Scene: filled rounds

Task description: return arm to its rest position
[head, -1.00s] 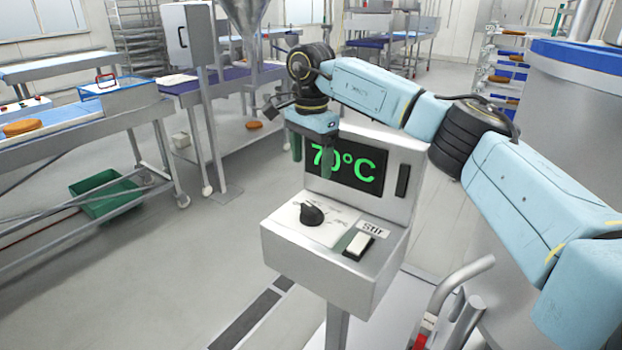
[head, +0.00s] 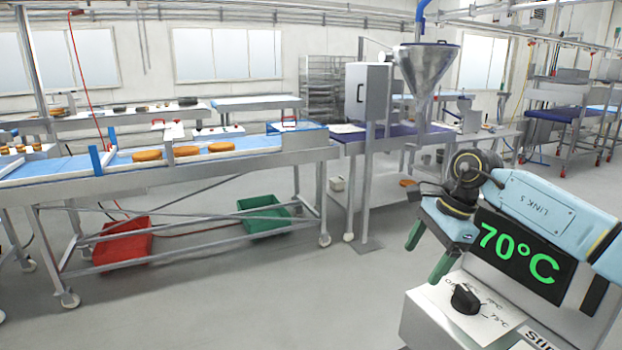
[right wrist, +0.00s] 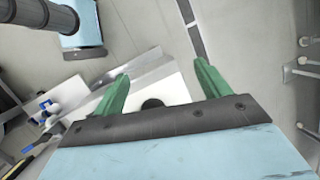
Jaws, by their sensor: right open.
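My right gripper (head: 428,251) is open and empty, with its green fingers spread above and to the left of the control panel's knob. Its fingers (right wrist: 160,88) also show apart in the right wrist view. The control box (head: 420,320) stands at the lower right of the head view. Its display (head: 518,254) reads 70°C in green, and a black knob (head: 466,299) sits on its sloped face. In the right wrist view the black knob (right wrist: 152,104) shows between the fingers, some way beyond them. My left gripper is not in view.
A conveyor (head: 110,180) with several orange-brown rounds (head: 186,151) runs along the left. A red crate (head: 122,243) and a green crate (head: 264,215) are beneath it. The floor in front is clear.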

